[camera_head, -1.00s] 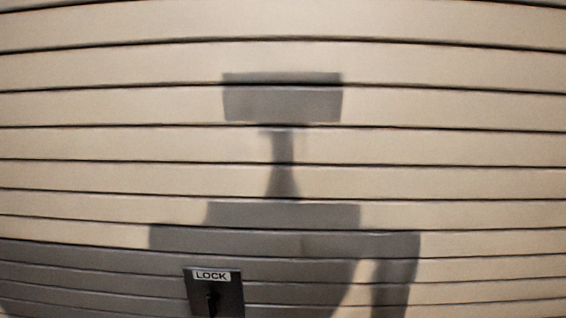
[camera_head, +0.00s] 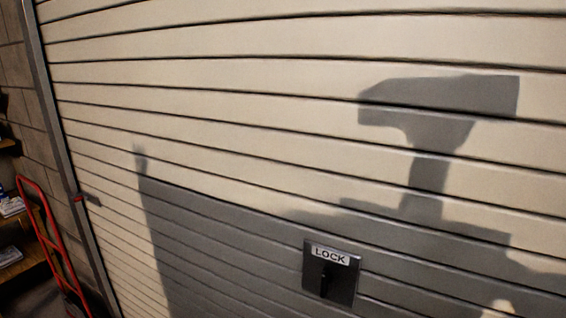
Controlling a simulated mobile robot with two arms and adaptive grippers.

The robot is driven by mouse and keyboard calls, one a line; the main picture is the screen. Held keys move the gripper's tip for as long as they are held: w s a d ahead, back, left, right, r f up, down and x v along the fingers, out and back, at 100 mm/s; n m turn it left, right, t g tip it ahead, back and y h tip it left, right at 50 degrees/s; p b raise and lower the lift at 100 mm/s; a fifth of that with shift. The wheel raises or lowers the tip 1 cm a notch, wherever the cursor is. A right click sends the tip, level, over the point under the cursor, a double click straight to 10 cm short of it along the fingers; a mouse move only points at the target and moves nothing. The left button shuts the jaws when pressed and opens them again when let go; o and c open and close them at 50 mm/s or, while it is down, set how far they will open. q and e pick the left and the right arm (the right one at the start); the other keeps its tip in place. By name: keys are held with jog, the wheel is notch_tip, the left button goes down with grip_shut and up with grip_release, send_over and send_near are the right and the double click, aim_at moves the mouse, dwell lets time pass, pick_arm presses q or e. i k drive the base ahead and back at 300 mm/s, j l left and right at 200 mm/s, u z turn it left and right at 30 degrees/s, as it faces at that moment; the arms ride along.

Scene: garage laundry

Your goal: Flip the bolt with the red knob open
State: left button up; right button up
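A small bolt (camera_head: 90,201) with a red knob (camera_head: 78,199) shows at the left edge of the roller door (camera_head: 300,90), beside the metal door rail. It is small and far off, so its exact position is hard to tell. A dark lock plate (camera_head: 331,272) labelled LOCK, with a black handle, sits low on the door at centre right. Neither of my grippers is in view.
A red hand truck (camera_head: 50,240) stands at the lower left by the block wall (camera_head: 35,110). Wooden shelves (camera_head: 22,265) with items on them are at the far left. The robot's shadow falls on the door.

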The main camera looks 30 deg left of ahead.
aim_at(80, 197)
jog(key=u, duration=2.15)
jog(key=i+j, duration=0.1)
jog(key=i, duration=0.25)
jog(key=i+j, duration=0.1)
jog(key=i, duration=0.3)
jog(key=i+j, duration=1.55)
jog(key=i, duration=0.15)
jog(key=i+j, duration=0.1)
jog(key=j, duration=0.4)
jog(key=i+u, duration=0.05)
